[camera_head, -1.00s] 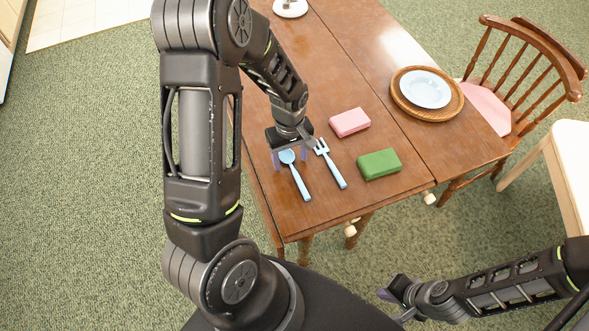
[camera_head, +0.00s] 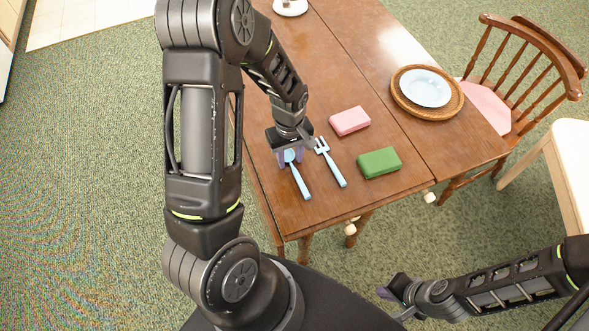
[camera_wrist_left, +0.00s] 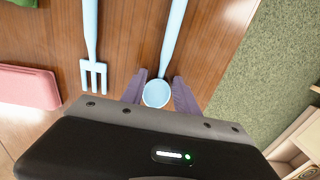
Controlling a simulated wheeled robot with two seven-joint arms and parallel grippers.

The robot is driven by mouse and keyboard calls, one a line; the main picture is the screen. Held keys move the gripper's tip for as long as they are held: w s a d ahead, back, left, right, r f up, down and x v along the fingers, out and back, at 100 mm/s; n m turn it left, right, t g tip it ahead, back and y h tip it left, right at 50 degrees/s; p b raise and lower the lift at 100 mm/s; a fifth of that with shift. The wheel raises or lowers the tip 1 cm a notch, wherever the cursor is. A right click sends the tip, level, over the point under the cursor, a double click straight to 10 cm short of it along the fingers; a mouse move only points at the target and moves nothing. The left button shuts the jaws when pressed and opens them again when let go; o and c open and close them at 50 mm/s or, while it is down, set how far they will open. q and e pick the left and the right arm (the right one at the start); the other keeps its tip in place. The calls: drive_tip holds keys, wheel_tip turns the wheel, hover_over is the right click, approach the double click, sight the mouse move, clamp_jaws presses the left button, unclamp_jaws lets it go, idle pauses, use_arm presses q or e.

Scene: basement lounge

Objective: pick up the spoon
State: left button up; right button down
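The light blue spoon (camera_head: 300,182) lies on the wooden table (camera_head: 316,215), its handle towards the near edge. My left gripper (camera_head: 291,160) is low over its bowl, one purple finger on each side. In the left wrist view the spoon's bowl (camera_wrist_left: 157,93) sits between the two fingers, close to both. I cannot tell whether they touch it. The spoon's handle runs out past the fingertips. My right gripper (camera_head: 386,292) is low at the bottom, off the table. Its finger opening is not clear.
A light blue fork (camera_head: 332,164) lies close right of the spoon. A pink block (camera_head: 350,121) and a green block (camera_head: 379,163) lie further right. A blue plate (camera_head: 426,88) rests on a round wicker mat (camera_head: 441,113). A wooden chair (camera_head: 524,72) stands at the right.

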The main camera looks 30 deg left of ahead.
sight(290, 162)
use_arm(q)
clamp_jaws()
wheel_tip(290, 162, up, 10)
drive_tip(key=shift+b, duration=0.35)
idle(0.4)
idle(0.5)
